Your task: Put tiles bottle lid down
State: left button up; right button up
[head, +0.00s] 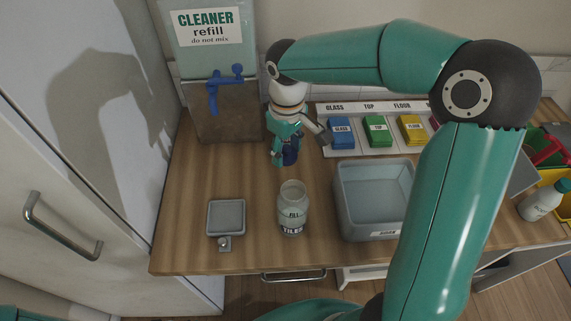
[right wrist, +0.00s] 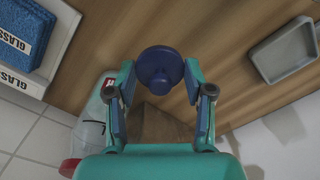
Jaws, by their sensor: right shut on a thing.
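The tiles bottle (head: 292,215) stands upright and uncapped on the wooden counter, with "FILL" and "TILES" on its side. My right gripper (head: 284,158) is behind it in the head view, near the refill tank. It is shut on the dark blue lid (head: 291,153). In the right wrist view the round lid (right wrist: 160,68) sits between the fingertips of my right gripper (right wrist: 160,85), with its knob toward the fingers. I cannot tell whether the lid touches the counter. My left gripper is not in view.
A cleaner refill tank (head: 225,110) with a blue tap stands at the back left. A small grey tray (head: 226,203) is left of the bottle, a grey basin (head: 374,168) right. Coloured sponges (head: 376,130) lie in a rack behind. A clear bottle (right wrist: 90,130) shows beside the gripper.

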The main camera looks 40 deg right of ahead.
aim_at(287, 171)
jog(key=shift+f, duration=2.7)
jog(key=shift+f, duration=0.1)
jog(key=o, duration=0.8)
jog(key=shift+c, duration=0.2)
notch_tip(287, 171, up, 12)
jog(key=shift+r, duration=0.15)
jog(key=shift+p, duration=0.3)
